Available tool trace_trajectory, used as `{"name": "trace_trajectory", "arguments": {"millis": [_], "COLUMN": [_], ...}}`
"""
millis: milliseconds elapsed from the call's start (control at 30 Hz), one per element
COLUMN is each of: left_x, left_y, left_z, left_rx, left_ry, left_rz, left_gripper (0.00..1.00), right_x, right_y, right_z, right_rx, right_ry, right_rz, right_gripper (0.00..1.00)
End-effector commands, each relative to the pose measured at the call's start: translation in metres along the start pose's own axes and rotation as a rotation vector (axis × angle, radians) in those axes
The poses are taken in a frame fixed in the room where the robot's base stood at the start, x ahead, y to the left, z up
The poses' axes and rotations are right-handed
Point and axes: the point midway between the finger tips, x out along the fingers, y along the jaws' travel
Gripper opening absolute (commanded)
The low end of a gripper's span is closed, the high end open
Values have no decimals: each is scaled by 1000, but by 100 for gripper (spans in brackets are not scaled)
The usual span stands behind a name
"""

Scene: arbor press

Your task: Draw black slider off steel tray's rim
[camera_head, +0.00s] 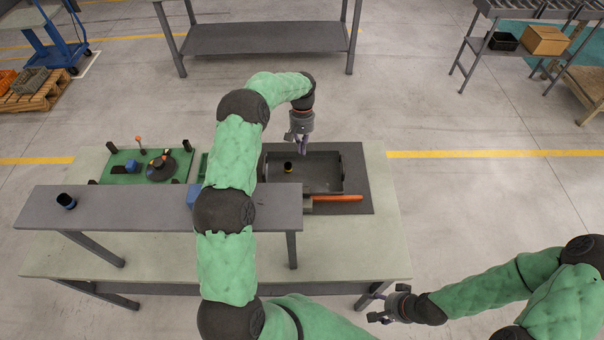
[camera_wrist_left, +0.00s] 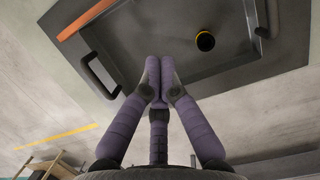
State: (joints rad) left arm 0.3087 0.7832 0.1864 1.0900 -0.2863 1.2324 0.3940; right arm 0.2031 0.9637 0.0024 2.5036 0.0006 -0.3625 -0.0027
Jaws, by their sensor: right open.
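The steel tray (camera_head: 318,157) is a dark, shallow box on a dark mat; its rim, orange bar and end handles (camera_wrist_left: 103,75) show in the left wrist view. A small black cup-shaped piece with a yellow ring (camera_head: 289,166) stands inside the tray, and it also shows in the left wrist view (camera_wrist_left: 205,41). I cannot pick out a separate black slider on the rim. My left gripper (camera_head: 301,150) is over the tray's back rim, its fingertips (camera_wrist_left: 159,62) together with nothing visible between them. My right gripper (camera_head: 376,306) is open and empty, off the table's front right corner.
A green board (camera_head: 120,175) with several parts lies at the back left. An orange bar (camera_head: 338,198) lies in front of the tray. The table's right end is clear.

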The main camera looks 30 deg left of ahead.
Motion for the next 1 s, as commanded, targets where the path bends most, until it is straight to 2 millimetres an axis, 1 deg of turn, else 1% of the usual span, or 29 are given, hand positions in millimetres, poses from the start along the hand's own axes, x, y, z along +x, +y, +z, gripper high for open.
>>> {"name": "trace_trajectory", "arguments": {"millis": [167,267,667,800,1000], "left_x": [13,28,103,103,108], "left_y": [0,-1,0,0,0], "left_z": [0,1,1,19,35], "left_rx": [0,0,-1,1,1], "left_ry": [-3,-4,-4,-2,0], "left_rz": [-1,-1,-1,0,0], "left_gripper": [0,0,0,0,0], "right_x": [0,1,2,-2,-3], "right_y": [0,0,0,-1,-1], "right_z": [0,0,0,0,0], "right_rx": [0,0,-1,-1,-1], "right_ry": [0,0,0,0,0], "right_rz": [0,0,0,0,0], "right_gripper": [61,61,61,61,61]}}
